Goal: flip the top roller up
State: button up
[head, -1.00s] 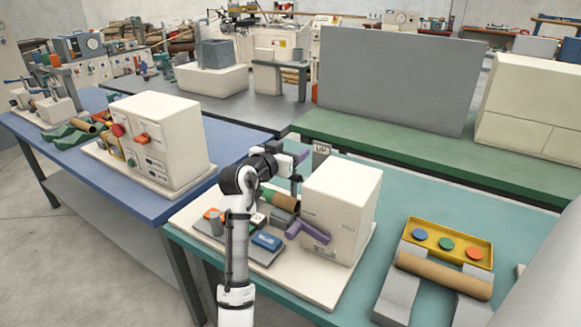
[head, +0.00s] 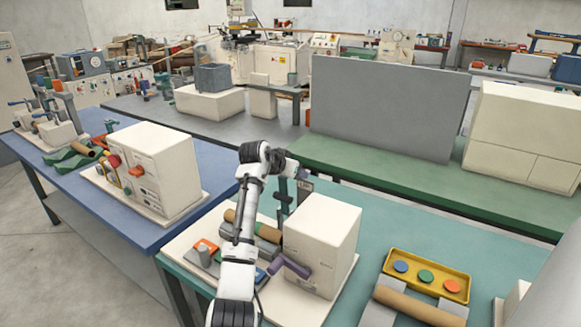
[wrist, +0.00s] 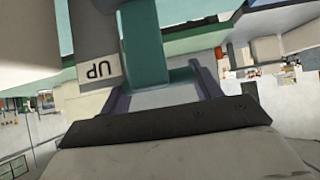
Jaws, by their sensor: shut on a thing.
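The winder's white box (head: 322,240) stands on a cream base on the teal table. My gripper (head: 293,174) is behind the box's upper left corner. It is shut on a teal upright lever (head: 283,195). In the wrist view the teal bar (wrist: 146,45) lies between the two fingers (wrist: 165,88). A grey post with an "UP" label (wrist: 99,70) stands close beside it. A tan tube (head: 268,231) lies across the winder's rollers left of the box. My forearm hides part of it, and I cannot tell which roller is the top one.
A purple handle (head: 291,266) sticks out from the box's front left. A blue block and orange part (head: 206,247) sit left on the base. A yellow tray (head: 428,275) with coloured discs and another tan tube (head: 420,306) are to the right. A grey panel (head: 388,108) stands behind.

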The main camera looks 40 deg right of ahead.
jog(key=shift+f, duration=0.45)
jog(key=o, duration=1.4)
jog(key=shift+r, duration=0.15)
jog(key=b+v, duration=0.4)
jog(key=v, duration=1)
jog(key=shift+b, duration=0.35)
jog(key=shift+d+r, duration=0.1)
jog(key=shift+d, duration=0.05)
